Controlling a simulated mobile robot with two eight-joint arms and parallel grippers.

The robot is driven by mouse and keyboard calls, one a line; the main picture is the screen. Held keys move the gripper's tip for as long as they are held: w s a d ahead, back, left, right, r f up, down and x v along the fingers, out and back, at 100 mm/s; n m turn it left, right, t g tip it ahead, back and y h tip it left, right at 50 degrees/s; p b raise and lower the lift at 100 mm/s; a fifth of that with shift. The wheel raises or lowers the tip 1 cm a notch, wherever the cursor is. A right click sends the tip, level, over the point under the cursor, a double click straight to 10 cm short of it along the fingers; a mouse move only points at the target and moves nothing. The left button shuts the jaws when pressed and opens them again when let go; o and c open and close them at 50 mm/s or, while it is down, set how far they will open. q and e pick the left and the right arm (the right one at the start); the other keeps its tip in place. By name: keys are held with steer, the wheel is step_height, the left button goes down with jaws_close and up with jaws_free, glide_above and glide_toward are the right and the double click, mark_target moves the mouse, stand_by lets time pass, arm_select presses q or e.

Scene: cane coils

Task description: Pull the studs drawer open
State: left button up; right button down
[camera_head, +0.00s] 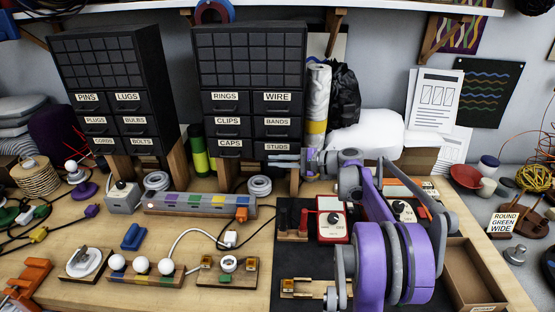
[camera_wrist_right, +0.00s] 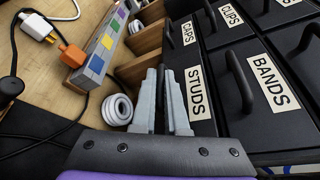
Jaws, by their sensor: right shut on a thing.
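The studs drawer (camera_head: 278,147) is at the bottom right of the right black cabinet (camera_head: 248,84), and its white label reads STUDS. It also shows in the wrist view (camera_wrist_right: 198,95), its front looking about flush with its neighbours. My right gripper (camera_head: 276,161) reaches in from the right at the drawer's front. In the wrist view its two grey fingers (camera_wrist_right: 163,98) are close together beside the STUDS label, shut on the drawer's handle, which they mostly hide. My left gripper is not in view.
The caps drawer (camera_wrist_right: 188,34) and bands drawer (camera_wrist_right: 265,85) adjoin it. A red-and-white meter (camera_head: 332,222) stands near my right arm. Some bare wood lies left of centre.

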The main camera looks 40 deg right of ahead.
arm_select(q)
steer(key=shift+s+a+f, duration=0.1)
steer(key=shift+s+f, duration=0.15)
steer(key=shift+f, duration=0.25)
arm_select(e)
steer(key=s+a, duration=0.5)
steer(key=s, duration=0.1)
steer(key=c, duration=1.2)
jaws_free()
steer(key=shift+c, duration=0.2)
arm_select(q)
steer(key=shift+b, duration=0.3)
arm_select(e)
steer(key=shift+s, duration=0.1)
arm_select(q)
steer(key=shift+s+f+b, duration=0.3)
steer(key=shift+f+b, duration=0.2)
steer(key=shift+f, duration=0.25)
arm_select(e)
steer(key=v, duration=1)
steer(key=shift+s+d+r, duration=0.15)
steer(key=shift+s+d, duration=0.05)
steer(key=shift+s, duration=0.05)
